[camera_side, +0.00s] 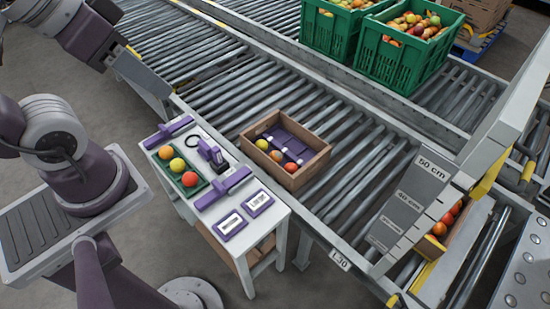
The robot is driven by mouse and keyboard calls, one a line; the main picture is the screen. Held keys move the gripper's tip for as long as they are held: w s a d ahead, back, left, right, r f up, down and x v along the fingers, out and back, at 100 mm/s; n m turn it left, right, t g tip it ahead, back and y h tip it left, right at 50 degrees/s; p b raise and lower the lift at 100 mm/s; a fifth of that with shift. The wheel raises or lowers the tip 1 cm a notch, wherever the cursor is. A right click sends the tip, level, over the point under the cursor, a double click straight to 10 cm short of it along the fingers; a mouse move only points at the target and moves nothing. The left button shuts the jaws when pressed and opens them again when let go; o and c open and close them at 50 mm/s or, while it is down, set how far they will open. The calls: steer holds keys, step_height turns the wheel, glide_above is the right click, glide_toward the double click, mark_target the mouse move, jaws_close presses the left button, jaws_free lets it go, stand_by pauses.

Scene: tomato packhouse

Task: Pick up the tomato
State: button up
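A small green tray (203,186) on a white stand holds three tomatoes in a row: an orange one (166,152), a yellow one (177,165) and a red one (190,179). A brown box (312,166) with purple dividers stands on the roller conveyor to the right. In it lie a yellow tomato (262,144), an orange one (276,156) and a red one (291,167). Which tomato the task means cannot be told. My arm's links show at the left, away from the tomatoes. I cannot make out my gripper's fingers in this view.
The white stand (268,221) also carries purple fixtures (222,188), a small purple and black device (212,153) and two labelled plates (231,223). Green crates (407,64) of fruit stand at the back. A grey size gauge (410,201) stands right of the box. Rollers around the box are clear.

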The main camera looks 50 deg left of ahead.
steer(key=o, duration=0.5)
steer(key=shift+c, duration=0.2)
steer(key=w+f+n+g+h, duration=0.2)
steer(key=w+f+n, duration=0.15)
steer(key=w, duration=2.05)
steer(key=n+g+y, duration=0.2)
steer(key=n+y, duration=0.1)
glide_above(275, 154)
steer(key=f, duration=3.1)
steer(key=s+f, duration=0.1)
steer(key=f, duration=1.4)
steer(key=shift+d+f, duration=0.15)
steer(key=shift+d, duration=0.05)
steer(key=f, duration=0.4)
steer(key=w+f, duration=0.1)
steer(key=f, duration=0.2)
steer(key=shift+w+a, duration=0.1)
steer(key=shift+a, duration=0.05)
